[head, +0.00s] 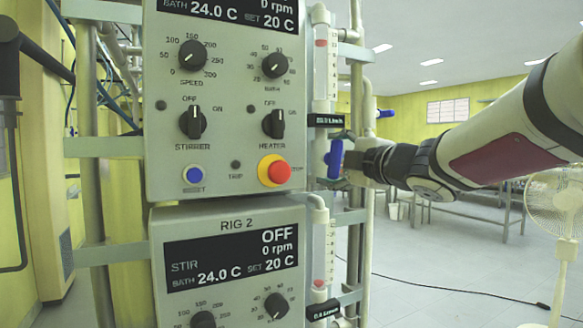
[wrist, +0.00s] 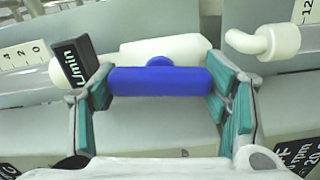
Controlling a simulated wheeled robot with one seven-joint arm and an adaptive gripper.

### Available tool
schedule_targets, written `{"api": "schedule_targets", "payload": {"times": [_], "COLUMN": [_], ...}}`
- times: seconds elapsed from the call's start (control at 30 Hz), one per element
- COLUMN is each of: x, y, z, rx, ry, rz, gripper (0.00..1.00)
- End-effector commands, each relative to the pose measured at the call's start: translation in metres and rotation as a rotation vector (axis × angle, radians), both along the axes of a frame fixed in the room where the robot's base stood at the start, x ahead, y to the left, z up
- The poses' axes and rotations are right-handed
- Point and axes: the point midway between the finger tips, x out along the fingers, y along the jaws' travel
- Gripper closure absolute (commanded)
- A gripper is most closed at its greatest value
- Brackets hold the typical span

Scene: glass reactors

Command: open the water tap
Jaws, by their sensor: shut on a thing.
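The water tap has a blue handle (head: 334,158), just right of the upper control box and below the upper flow meter. It stands nearly upright in the head view. In the wrist view the blue handle (wrist: 160,81) lies across the picture, roughly in line with the white pipe (wrist: 165,48) behind it. My gripper (wrist: 160,92) is shut on the handle, with a teal-padded finger at each end. In the head view my gripper (head: 345,160) reaches the handle from the right, and its fingers are partly hidden.
The upper control box (head: 222,100) with knobs and a red stop button (head: 279,172) stands close left. A flow meter (head: 321,60) with a black label is above the tap, another (head: 319,255) below. Another blue handle (head: 385,113) is behind. A fan (head: 553,205) stands right.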

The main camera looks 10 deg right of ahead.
Motion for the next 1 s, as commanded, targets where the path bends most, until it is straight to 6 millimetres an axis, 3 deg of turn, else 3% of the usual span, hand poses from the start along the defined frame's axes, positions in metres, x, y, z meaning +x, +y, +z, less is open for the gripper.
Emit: {"api": "schedule_targets", "payload": {"times": [0.73,0.77,0.83,1.0], "x": [0.0,0.0,0.0,0.0001], "y": [0.0007,0.0007,0.0006,0.0005], "z": [-0.0012,-0.0012,-0.0012,-0.0008], "rx": [-0.083,-0.082,-0.082,-0.082], "ry": [-0.025,-0.025,-0.025,-0.026], "rz": [0.001,0.001,0.001,0.001], "gripper": [0.58,0.26,0.1,0.1]}}
